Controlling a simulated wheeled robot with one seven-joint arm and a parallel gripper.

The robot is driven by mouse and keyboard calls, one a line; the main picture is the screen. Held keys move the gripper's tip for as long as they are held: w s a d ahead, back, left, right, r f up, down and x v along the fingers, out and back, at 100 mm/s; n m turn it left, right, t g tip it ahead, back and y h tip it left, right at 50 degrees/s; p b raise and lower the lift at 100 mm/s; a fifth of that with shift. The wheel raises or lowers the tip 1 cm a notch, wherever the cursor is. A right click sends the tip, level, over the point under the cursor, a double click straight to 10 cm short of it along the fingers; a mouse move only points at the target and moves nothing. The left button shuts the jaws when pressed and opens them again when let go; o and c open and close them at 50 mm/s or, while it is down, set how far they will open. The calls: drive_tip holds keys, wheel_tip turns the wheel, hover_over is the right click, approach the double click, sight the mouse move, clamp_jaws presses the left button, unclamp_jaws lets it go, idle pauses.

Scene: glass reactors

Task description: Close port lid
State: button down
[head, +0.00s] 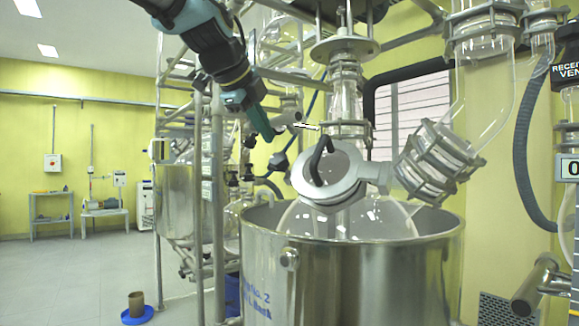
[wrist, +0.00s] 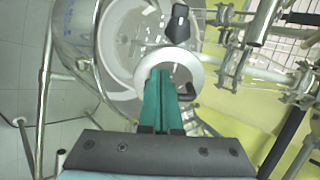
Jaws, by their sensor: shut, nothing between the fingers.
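The port (head: 300,187) is a round pale metal ring on top of the glass vessel, with a black curved handle (head: 318,160) showing inside its outline. In the wrist view the port ring (wrist: 202,75) lies just beyond my fingertips, with the black handle (wrist: 187,92) beside them on the right. I cannot tell the lid apart from the ring or how far it stands open. My gripper (head: 270,133) is shut and empty, up and left of the port in the head view. In the wrist view my gripper's green fingers (wrist: 162,75) lie together and hide part of the ring.
A steel vessel jacket (head: 350,270) surrounds the glass below the port. A clamped glass joint (head: 437,160) stands close on the right, and a glass column (head: 346,95) rises behind. Metal frame poles (head: 217,200) stand to the left. The floor at far left is mostly open.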

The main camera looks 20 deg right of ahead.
sight(286, 165)
drive_tip(key=p+x, duration=0.3)
drive_tip(key=x, duration=0.8)
drive_tip(key=shift+w+d+f, duration=0.1)
drive_tip(key=shift+d, duration=0.1)
drive_tip(key=shift+f, duration=0.2)
drive_tip(key=b+x, duration=0.2)
drive_tip(key=b, duration=0.1)
drive_tip(key=shift+w, duration=0.2)
drive_tip(key=shift+r, duration=0.2)
